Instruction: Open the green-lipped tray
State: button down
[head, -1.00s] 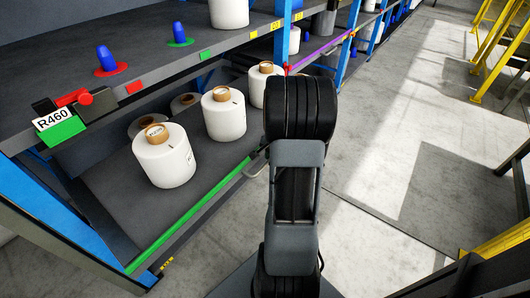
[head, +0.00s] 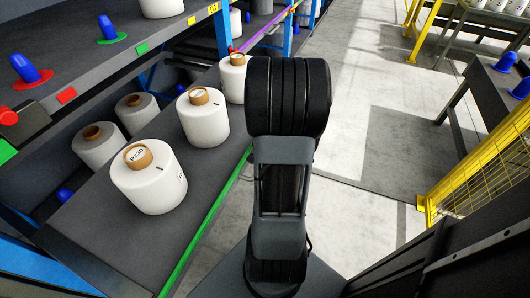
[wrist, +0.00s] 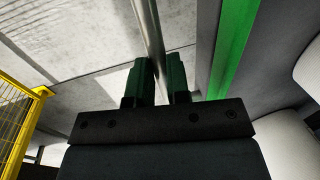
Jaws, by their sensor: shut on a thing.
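The green-lipped tray (head: 185,176) is a dark grey shelf tray standing out from the rack in the head view. Its green lip (head: 205,232) runs along the front edge, and the lip also shows in the wrist view (wrist: 235,45). White bobbins (head: 150,185) with brown cores stand upright on it in a row. My gripper (wrist: 158,72) is shut on a metal handle bar (wrist: 148,25) beside the lip in the wrist view. In the head view my arm hides the gripper and the gripped part of the handle.
More bobbins (head: 97,148) stand behind the tray, deeper in the rack. The shelf above carries blue cones on red and green discs (head: 30,78). A yellow mesh fence (head: 480,165) and a table (head: 495,95) stand at the right. Pale floor (head: 385,120) between is clear.

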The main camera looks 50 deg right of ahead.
jog(key=c, duration=1.1)
grip_release()
notch_tip(320, 180, up, 14)
jog(key=s+p, duration=0.2)
jog(key=p, duration=0.2)
jog(key=shift+s+d+f, duration=0.2)
jog(key=shift+s+d, duration=0.1)
jog(key=shift+d, duration=0.15)
